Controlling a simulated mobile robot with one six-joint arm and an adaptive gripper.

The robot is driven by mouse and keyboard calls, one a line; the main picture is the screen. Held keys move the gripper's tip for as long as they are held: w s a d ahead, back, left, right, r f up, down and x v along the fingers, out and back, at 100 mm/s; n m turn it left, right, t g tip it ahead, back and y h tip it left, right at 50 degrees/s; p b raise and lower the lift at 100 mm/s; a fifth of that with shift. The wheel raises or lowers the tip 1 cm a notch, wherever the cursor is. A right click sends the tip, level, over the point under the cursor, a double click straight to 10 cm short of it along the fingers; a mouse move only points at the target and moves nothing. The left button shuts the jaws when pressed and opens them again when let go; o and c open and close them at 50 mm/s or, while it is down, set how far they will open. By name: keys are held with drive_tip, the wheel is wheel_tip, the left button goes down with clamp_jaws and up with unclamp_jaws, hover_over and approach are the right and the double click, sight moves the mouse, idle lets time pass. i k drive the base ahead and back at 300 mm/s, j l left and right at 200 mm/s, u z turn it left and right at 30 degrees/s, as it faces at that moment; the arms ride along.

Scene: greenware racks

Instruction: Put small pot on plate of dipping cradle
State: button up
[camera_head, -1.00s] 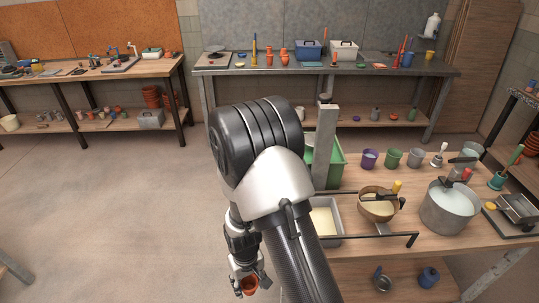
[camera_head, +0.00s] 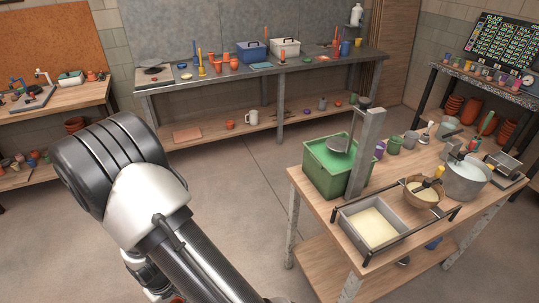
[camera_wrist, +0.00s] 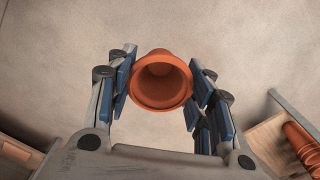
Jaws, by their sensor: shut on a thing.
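A small terracotta pot (camera_wrist: 162,80) sits between the fingers of my gripper (camera_wrist: 161,86) in the wrist view, its open mouth facing the camera. My gripper is shut on it, above the bare floor. In the head view the gripper is mostly cut off at the bottom edge, with only a sliver of the orange pot showing. A grey upright post (camera_head: 366,155), apparently the dipping cradle, stands on the wooden bench at right. I see nothing on the plate.
The wooden bench (camera_head: 325,213) also bears a tray of cream liquid (camera_head: 347,212) with dark rails, a brown bowl (camera_head: 410,196) and a large grey pot (camera_head: 450,185). A metal bench (camera_head: 150,86) lines the back wall. Open floor lies between my arm and the wooden bench.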

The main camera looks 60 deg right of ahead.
sight(339, 143)
drive_tip(key=i+l+z, duration=0.2)
drive_tip(key=i+z, duration=0.25)
drive_tip(key=i+l+z, duration=0.1)
drive_tip(key=i+z, duration=0.2)
drive_tip(key=z, duration=0.15)
drive_tip(key=i+z, duration=0.45)
drive_tip(key=i+j+z, duration=0.25)
drive_tip(key=z, duration=0.2)
drive_tip(key=i, duration=0.05)
